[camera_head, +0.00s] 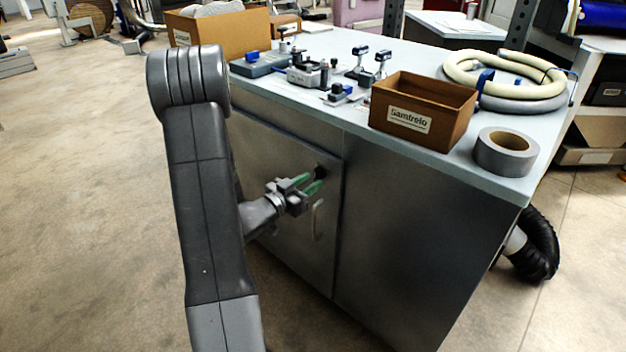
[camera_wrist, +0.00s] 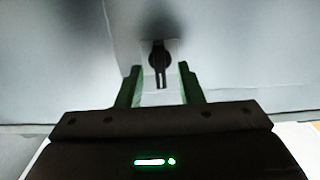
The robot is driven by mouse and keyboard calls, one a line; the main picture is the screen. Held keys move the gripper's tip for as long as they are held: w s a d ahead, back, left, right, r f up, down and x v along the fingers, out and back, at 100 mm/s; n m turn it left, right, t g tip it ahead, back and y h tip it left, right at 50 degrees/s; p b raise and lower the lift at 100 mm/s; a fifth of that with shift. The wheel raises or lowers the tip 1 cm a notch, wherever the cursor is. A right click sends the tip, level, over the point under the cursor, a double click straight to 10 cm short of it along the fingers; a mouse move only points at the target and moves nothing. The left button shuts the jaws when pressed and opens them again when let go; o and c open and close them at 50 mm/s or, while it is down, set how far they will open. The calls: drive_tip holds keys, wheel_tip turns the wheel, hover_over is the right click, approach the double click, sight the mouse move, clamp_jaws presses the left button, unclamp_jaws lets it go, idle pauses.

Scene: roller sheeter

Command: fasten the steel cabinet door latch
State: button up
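The steel cabinet door (camera_head: 285,210) stands below the worktop and looks flush with the cabinet front. A dark latch (camera_head: 321,171) is near the door's upper right corner, with a curved handle (camera_head: 318,219) below it. In the wrist view the latch (camera_wrist: 160,58) is a round dark knob with a narrow piece pointing down over a light plate. My gripper (camera_head: 312,183) has green fingers and is at the latch. In the wrist view the gripper (camera_wrist: 158,80) is open, with one finger on each side of the latch's lower piece. I cannot tell whether the fingertips touch it.
The worktop (camera_head: 450,165) above holds a brown labelled box (camera_head: 422,110), a roll of grey tape (camera_head: 506,152), a coiled hose (camera_head: 505,80) and several small tools. A black corrugated hose (camera_head: 535,245) lies by the cabinet's right side.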

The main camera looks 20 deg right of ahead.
sight(319, 176)
drive_tip(key=v, duration=1.1)
drive_tip(key=shift+s+a, duration=0.15)
drive_tip(key=shift+a, duration=0.1)
drive_tip(key=x, duration=1.4)
drive_tip(key=shift+a, duration=0.1)
